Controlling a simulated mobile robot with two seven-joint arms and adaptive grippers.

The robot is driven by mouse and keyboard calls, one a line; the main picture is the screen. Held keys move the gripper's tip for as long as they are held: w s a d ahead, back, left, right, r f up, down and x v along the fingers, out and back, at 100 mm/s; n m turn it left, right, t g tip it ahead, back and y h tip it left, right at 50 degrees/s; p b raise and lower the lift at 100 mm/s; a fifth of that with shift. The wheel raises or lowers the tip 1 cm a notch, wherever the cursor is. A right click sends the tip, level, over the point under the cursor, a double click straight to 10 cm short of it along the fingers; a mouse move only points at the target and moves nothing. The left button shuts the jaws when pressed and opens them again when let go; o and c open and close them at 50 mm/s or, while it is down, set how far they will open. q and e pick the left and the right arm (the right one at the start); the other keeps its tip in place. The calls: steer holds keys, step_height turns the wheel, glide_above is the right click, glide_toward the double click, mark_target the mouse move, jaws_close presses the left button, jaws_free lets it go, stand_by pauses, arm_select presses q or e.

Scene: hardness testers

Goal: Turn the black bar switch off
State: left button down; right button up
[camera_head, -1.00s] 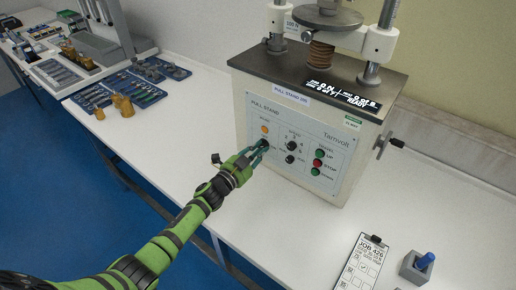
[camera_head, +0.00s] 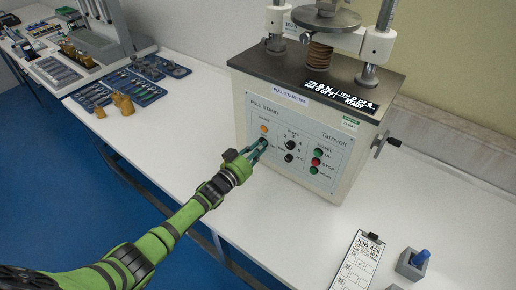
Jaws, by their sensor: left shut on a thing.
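The black bar switch (camera_head: 264,141) is on the left of the front panel (camera_head: 325,148) of the pull stand, below an orange lamp (camera_head: 264,129). My left gripper (camera_head: 261,146) reaches it from the lower left and is shut on it. The fingers cover much of the switch, so the bar's angle cannot be told. The orange lamp looks lit. My right gripper is not in view.
Two black knobs (camera_head: 291,145) sit right of the switch. Green and red buttons (camera_head: 316,162) are further right. A crank handle (camera_head: 388,142) sticks out at the stand's right side. A clipboard (camera_head: 359,262) and a blue-handled block (camera_head: 413,263) lie in front.

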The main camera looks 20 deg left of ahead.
arm_select(q)
steer(key=shift+f+n, duration=0.1)
steer(key=shift+n, duration=0.5)
steer(key=c, duration=1.2)
jaws_free()
steer(key=shift+s, duration=0.1)
steer(key=shift+s, duration=0.1)
steer(key=v, duration=1.2)
